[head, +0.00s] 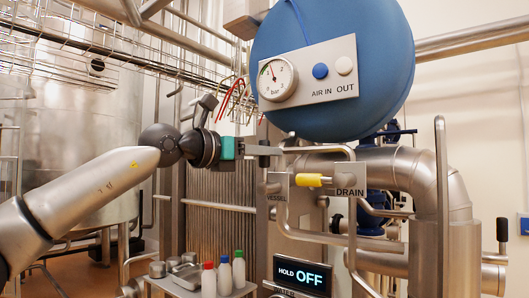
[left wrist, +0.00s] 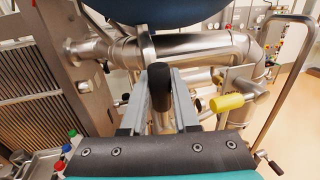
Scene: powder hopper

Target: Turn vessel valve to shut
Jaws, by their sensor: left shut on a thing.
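My left gripper (head: 270,151) reaches in from the left to the steel valve panel (head: 296,211), just above the VESSEL label (head: 277,199). In the left wrist view its two fingers are closed on a black-gripped handle (left wrist: 160,80), the vessel valve handle, one finger on each side. In the head view this handle is hidden by the gripper, so its exact angle is hard to tell. The drain valve's yellow handle (head: 309,180) lies level beside the DRAIN label (head: 350,192) and also shows right of my fingers in the left wrist view (left wrist: 227,103). My right gripper is not in view.
A blue vessel (head: 335,100) with a pressure gauge (head: 277,80) hangs just above the gripper. Steel pipes (head: 408,168) and a bent rail (head: 440,170) stand to the right. A display reading HOLD OFF (head: 302,275) and a tray of bottles (head: 215,290) are below.

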